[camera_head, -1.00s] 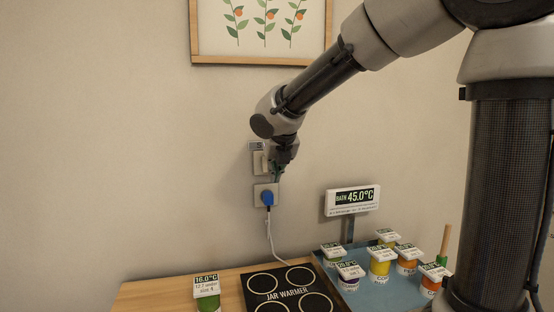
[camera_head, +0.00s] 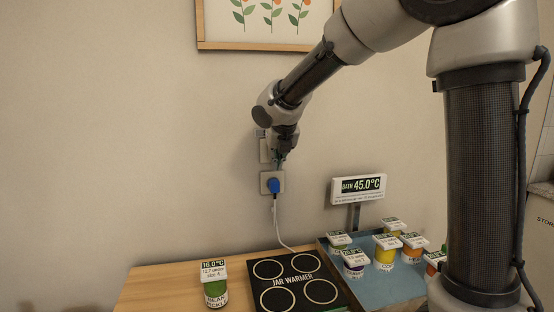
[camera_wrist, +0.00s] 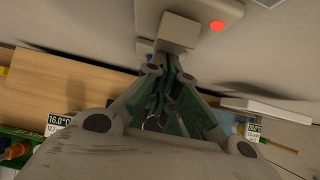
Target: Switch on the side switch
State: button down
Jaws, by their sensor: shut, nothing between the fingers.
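A pale switch plate (camera_head: 264,153) is on the wall, partly hidden behind my gripper in the head view. In the wrist view a pale plate (camera_wrist: 202,9) with a red dot and a block-shaped part (camera_wrist: 179,31) sits at the top, just beyond the fingers. My gripper (camera_head: 279,162) is shut and empty, close in front of the wall at the switch's right side. It also shows in the wrist view (camera_wrist: 164,88). I cannot tell whether it touches the switch.
A black jar warmer (camera_head: 293,282) and a green jar (camera_head: 216,294) stand on the wooden table (camera_head: 160,290). A blue bath (camera_head: 385,292) with several jars and a 45.0°C display (camera_head: 358,188) are at right.

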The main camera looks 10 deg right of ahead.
jog(key=shift+r, duration=0.1)
jog(key=shift+r, duration=0.85)
jog(key=shift+a, duration=0.1)
